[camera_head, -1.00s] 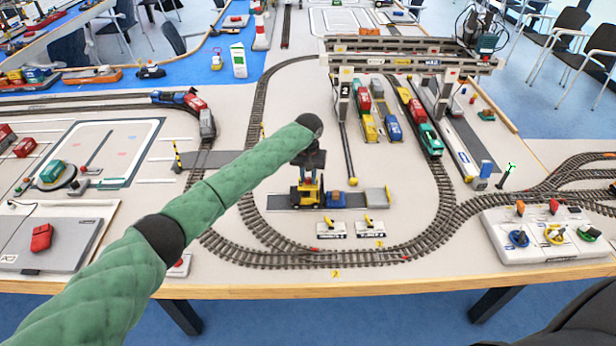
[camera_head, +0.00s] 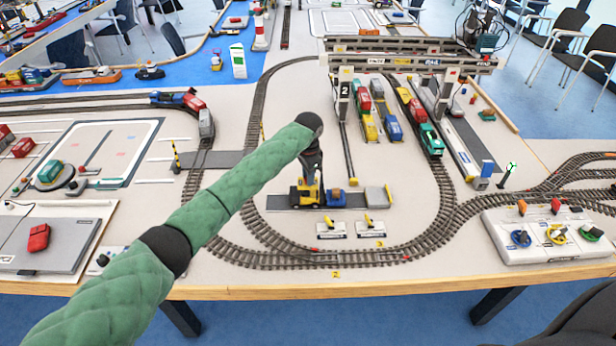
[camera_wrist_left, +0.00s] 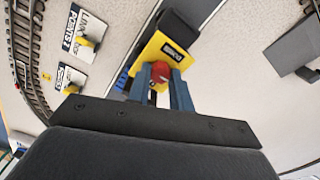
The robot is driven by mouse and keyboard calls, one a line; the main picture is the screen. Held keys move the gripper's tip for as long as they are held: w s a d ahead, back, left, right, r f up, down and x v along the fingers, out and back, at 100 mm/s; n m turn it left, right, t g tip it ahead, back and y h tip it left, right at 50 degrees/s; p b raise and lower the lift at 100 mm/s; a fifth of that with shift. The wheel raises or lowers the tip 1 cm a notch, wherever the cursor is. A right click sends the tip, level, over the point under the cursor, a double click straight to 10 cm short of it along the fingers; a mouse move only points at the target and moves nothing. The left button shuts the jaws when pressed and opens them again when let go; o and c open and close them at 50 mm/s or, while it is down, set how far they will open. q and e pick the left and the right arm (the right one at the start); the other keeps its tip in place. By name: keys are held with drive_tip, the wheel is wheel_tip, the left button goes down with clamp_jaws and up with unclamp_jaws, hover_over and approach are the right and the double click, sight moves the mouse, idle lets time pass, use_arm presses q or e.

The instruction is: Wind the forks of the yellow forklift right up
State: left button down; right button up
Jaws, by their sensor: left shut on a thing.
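The yellow forklift (camera_head: 304,196) stands on a dark grey strip in the middle of the table, inside the track loop. In the left wrist view its yellow body (camera_wrist_left: 150,50) has a round red knob (camera_wrist_left: 161,71) on it. My left gripper (camera_wrist_left: 162,86) is shut on the red knob, one finger on each side. In the head view my left gripper (camera_head: 312,182) points down onto the forklift from above and hides part of it. The forks and their height cannot be made out. A small blue load (camera_head: 335,198) is just right of the forklift. My right gripper is not in view.
A grey block (camera_head: 377,196) stands at the strip's right end. Two white switch plates (camera_head: 331,230) lie in front. The gantry crane (camera_head: 400,58) stands behind, over wagons. A white control box (camera_head: 548,236) is at the right. Curved track (camera_head: 340,257) surrounds the strip.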

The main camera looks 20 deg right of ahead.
use_arm(q)
drive_tip(key=shift+m, duration=1.5)
drive_tip(key=m+b, duration=0.1)
drive_tip(key=m, duration=0.2)
drive_tip(key=shift+m, duration=0.7)
drive_tip(key=shift+m+b, duration=0.5)
drive_tip(key=shift+m, duration=0.9)
drive_tip(key=shift+m+b, duration=0.45)
drive_tip(key=shift+m, duration=0.45)
drive_tip(key=m+b, duration=0.1)
drive_tip(key=m, duration=0.2)
drive_tip(key=shift+m+b, duration=0.5)
drive_tip(key=shift+m, duration=1.1)
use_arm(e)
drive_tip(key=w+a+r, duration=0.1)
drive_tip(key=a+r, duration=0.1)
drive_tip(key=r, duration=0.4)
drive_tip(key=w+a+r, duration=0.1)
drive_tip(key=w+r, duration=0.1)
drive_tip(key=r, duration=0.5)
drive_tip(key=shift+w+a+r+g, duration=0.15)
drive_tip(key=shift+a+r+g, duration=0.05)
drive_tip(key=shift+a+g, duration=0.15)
